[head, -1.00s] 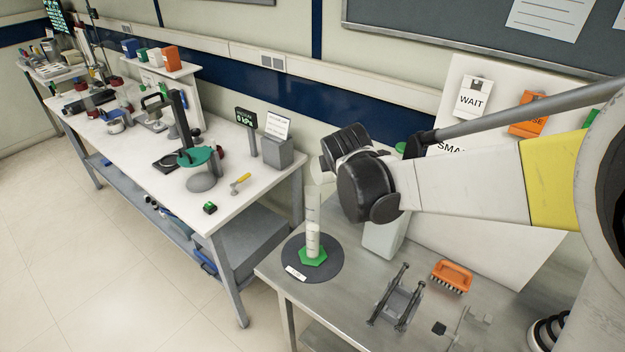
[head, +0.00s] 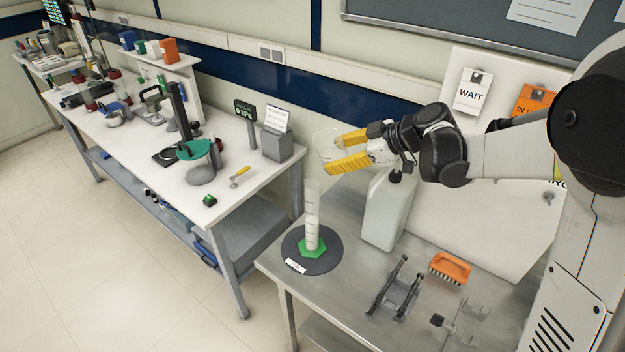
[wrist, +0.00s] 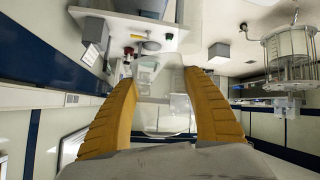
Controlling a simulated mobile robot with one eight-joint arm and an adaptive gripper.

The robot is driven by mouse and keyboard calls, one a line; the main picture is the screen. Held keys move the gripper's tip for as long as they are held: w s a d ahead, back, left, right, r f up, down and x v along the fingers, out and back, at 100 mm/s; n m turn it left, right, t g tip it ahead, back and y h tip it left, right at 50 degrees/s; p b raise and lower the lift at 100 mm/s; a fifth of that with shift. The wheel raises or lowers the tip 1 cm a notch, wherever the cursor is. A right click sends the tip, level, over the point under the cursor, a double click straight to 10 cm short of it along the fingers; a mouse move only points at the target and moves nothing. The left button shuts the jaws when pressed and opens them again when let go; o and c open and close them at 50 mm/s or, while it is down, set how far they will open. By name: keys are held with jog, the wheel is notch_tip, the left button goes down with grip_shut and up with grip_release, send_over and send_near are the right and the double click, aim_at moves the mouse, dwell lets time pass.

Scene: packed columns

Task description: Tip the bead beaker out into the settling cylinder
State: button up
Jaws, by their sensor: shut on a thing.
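My gripper (head: 350,154) has yellow fingers and is shut on a clear beaker (head: 325,147). It holds the beaker in the air above and slightly right of the settling cylinder. In the wrist view the yellow fingers (wrist: 160,92) flank the see-through beaker (wrist: 165,118). I cannot tell whether beads are in it or how far it is tilted. The settling cylinder (head: 312,232) is tall and clear, with a whitish lower part. It stands upright on a green hexagonal foot (head: 313,251) on a dark round mat (head: 327,262).
A white jug (head: 383,215) stands right of the cylinder, below my gripper. A grey rack (head: 397,292) and an orange brush (head: 450,267) lie on the steel table (head: 350,318). The white bench (head: 235,200) is left, across a gap. A sloped white board (head: 470,190) stands behind.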

aim_at(338, 131)
jog(key=shift+w+d+r+m+y, duration=0.2)
jog(key=shift+d+r+m+y, duration=0.2)
jog(key=shift+d+r+y, duration=0.4)
jog(key=shift+w+d+r, duration=0.1)
jog(key=shift+w+r, duration=0.05)
jog(key=shift+r, duration=0.1)
jog(key=shift+w+d+f, duration=0.1)
jog(key=shift+w+f, duration=0.05)
jog(key=shift+a, duration=0.25)
notch_tip(338, 131, up, 5)
jog(key=p, duration=0.3)
jog(key=shift+d+f+m+y+b, duration=0.1)
jog(key=shift+f+m+y+b, duration=0.2)
jog(key=shift+b, duration=0.65)
jog(key=shift+r+y+b, duration=0.2)
jog(key=shift+y+b, duration=0.15)
jog(key=shift+y, duration=0.15)
jog(key=shift+r, duration=0.1)
